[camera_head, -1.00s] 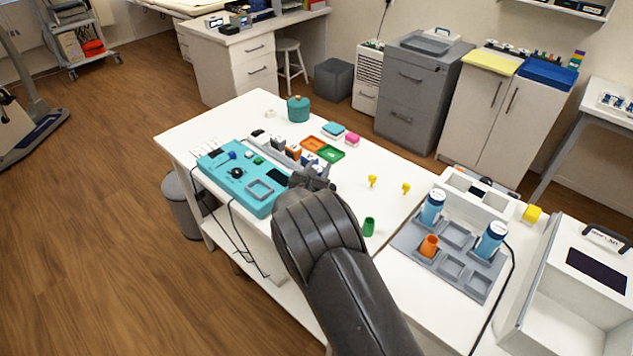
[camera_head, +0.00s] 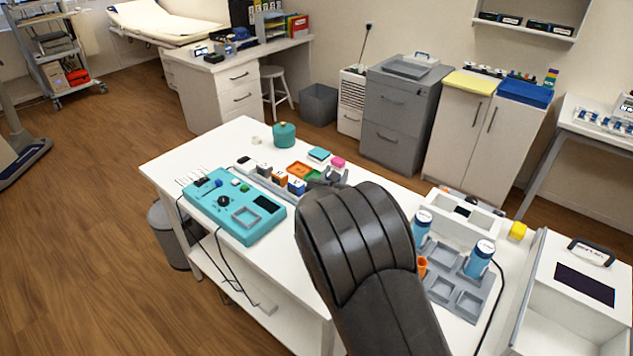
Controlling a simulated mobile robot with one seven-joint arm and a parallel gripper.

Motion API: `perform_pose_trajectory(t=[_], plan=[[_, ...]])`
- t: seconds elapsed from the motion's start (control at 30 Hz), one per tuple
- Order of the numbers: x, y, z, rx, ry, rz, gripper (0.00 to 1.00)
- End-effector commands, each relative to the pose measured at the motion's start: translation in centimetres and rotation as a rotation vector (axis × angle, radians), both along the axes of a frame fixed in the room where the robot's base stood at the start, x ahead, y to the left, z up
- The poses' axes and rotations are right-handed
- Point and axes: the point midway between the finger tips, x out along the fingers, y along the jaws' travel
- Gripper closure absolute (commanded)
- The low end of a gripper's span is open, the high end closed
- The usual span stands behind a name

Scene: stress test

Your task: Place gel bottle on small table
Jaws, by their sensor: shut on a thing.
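My gripper (camera_head: 328,178) shows only in part beyond my dark arm, low over the white table (camera_head: 222,145) near the small coloured trays. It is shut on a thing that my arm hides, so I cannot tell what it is. Two blue bottles with white caps stand upright in a grey compartment tray on the right: one left (camera_head: 421,229), partly covered by my arm, and one right (camera_head: 479,261). I cannot tell whether either is the gel bottle, or which surface is the small table.
A teal device (camera_head: 234,205) with cables and a teal pot (camera_head: 284,135) are on the table's left part. An orange cup (camera_head: 422,267) is in the grey tray (camera_head: 466,291). A white open box (camera_head: 560,325) stands at the right. Grey drawers (camera_head: 392,118) stand behind.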

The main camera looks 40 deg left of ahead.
Motion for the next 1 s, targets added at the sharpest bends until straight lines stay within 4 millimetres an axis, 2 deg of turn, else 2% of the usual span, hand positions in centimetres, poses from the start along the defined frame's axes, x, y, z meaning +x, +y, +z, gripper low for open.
perform_pose_trajectory(t=[0.1, 0.2, 0.43, 0.53, 0.67, 0.77, 1.0], plan=[[0.6, -1.5, 1.0, 0.0, 0.0, -0.001, 0.92], [0.9, -2.2, 1.4, 0.001, 0.0, -0.001, 0.92], [1.1, -2.7, 1.9, 0.0, -0.001, 0.0, 0.92], [1.5, -3.3, 3.2, 0.003, -0.001, -0.007, 0.92], [2.6, -5.2, 6.5, 0.005, -0.002, -0.026, 0.92], [3.7, -7.5, 9.9, 0.008, -0.003, -0.048, 0.92], [5.9, -14.5, 17.9, 0.007, -0.001, -0.112, 0.92]])
